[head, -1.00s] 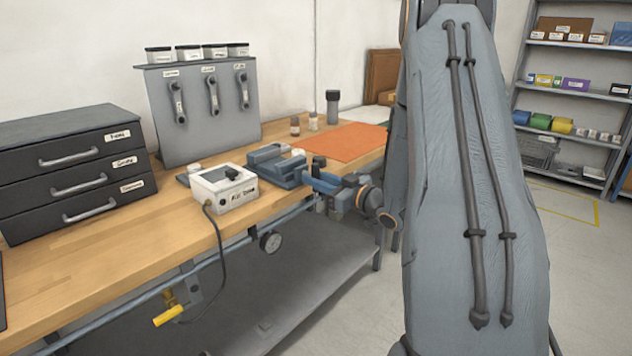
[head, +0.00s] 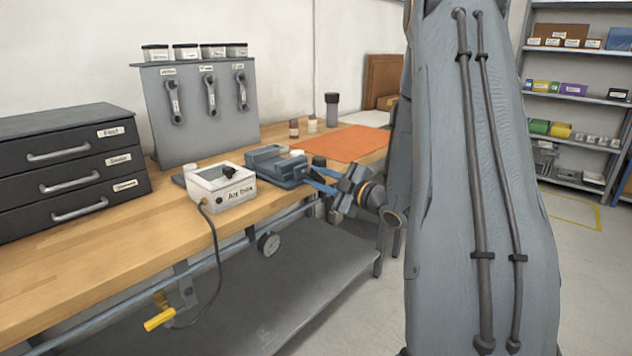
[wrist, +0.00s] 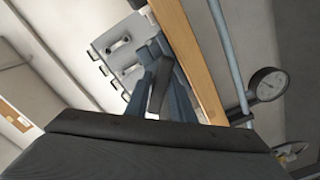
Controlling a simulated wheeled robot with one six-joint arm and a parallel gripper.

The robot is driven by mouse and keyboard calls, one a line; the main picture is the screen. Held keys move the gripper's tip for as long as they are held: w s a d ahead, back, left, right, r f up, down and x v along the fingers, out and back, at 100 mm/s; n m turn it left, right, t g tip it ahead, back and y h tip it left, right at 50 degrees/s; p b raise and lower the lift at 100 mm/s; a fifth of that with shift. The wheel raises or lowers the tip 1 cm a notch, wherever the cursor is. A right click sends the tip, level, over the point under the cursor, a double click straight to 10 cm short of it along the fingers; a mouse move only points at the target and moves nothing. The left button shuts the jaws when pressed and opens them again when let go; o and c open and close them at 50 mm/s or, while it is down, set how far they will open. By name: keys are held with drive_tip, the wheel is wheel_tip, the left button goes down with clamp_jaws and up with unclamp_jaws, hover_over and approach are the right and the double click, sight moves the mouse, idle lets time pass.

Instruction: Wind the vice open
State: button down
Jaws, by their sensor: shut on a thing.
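The fingers and wrist hide most of the handle and screw, and I cannot tell how wide the vice jaws stand.
A white box (head: 221,187) with a dark knob stands left of the vice, its cable hanging over the edge. A pressure gauge (head: 268,243) hangs below the bench front. A black drawer unit (head: 70,165) and grey tool panel (head: 205,115) stand behind. An orange mat (head: 350,143) lies beyond.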

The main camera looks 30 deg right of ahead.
drive_tip(key=shift+n+b, duration=0.45)
drive_tip(key=shift+n, duration=0.35)
idle(1.0)
drive_tip(key=c, duration=1.7)
unclamp_jaws()
drive_tip(key=shift+v, duration=3.9)
